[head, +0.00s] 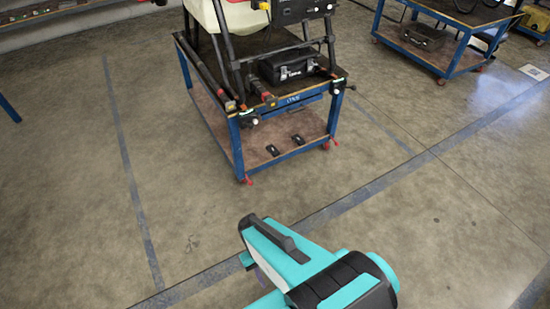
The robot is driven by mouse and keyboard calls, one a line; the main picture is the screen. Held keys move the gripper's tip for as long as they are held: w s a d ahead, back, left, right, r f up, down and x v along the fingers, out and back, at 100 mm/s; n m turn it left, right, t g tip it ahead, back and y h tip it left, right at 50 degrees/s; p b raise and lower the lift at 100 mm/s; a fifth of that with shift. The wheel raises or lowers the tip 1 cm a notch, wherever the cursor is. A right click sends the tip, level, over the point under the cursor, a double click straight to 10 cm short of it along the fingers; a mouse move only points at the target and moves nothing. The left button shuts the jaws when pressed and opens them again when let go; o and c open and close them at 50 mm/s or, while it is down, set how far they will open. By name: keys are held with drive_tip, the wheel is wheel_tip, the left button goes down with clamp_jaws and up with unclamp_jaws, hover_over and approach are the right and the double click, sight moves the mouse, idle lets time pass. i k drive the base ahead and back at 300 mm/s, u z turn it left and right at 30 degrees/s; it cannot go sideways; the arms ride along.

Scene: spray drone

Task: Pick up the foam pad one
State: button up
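Two small dark objects lie on the lower shelf of a blue cart (235,150), near its front edge. The left one (272,150) and the right one (298,140) are a short gap apart. They may be foam pads, but they are too small to tell, and I cannot tell which is one. My teal and black arm (320,275) shows at the bottom of the head view, well in front of the cart. No gripper fingertips can be made out.
A black case (287,66) and the frame of a machine with a pale tank (242,14) stand on the cart's top. Another blue cart (445,55) with a black case (422,36) stands at back right. The floor (190,210) between my arm and the near cart is clear.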

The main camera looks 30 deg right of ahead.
sight(274, 151)
drive_tip(key=k, duration=0.95)
drive_tip(key=u, duration=0.5)
drive_tip(key=i, duration=2.1)
drive_tip(key=z, duration=0.55)
drive_tip(key=i, duration=0.55)
drive_tip(key=z, duration=0.45)
